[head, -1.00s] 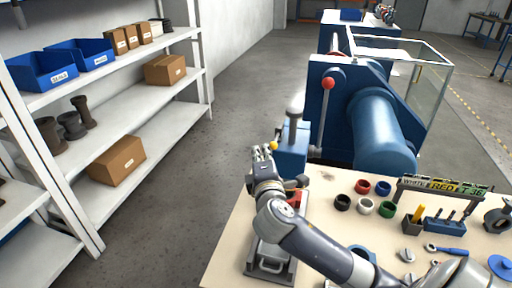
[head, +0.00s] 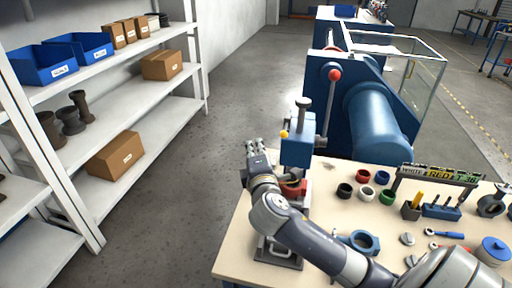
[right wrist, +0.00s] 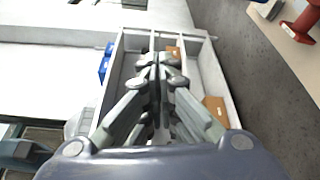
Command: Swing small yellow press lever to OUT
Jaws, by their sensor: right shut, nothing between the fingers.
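The small yellow knob (head: 284,134) of the press lever sits at the left side of the blue press head (head: 298,150), in the head view. The lever's arm behind the knob is too small to make out. My right gripper (head: 256,143) is shut and empty. It is left of the knob and slightly lower in the picture, with a visible gap between them. Its closed fingers also show in the right wrist view (right wrist: 158,65), where the yellow knob does not show. My left gripper is not in view.
A red valve part (head: 294,188) is below the press head, beside my right forearm. The workbench (head: 325,217) holds several coloured rings and small tools at right. A large blue machine with a red-knobbed lever (head: 334,75) stands behind. White shelving (head: 150,113) is at left, across open floor.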

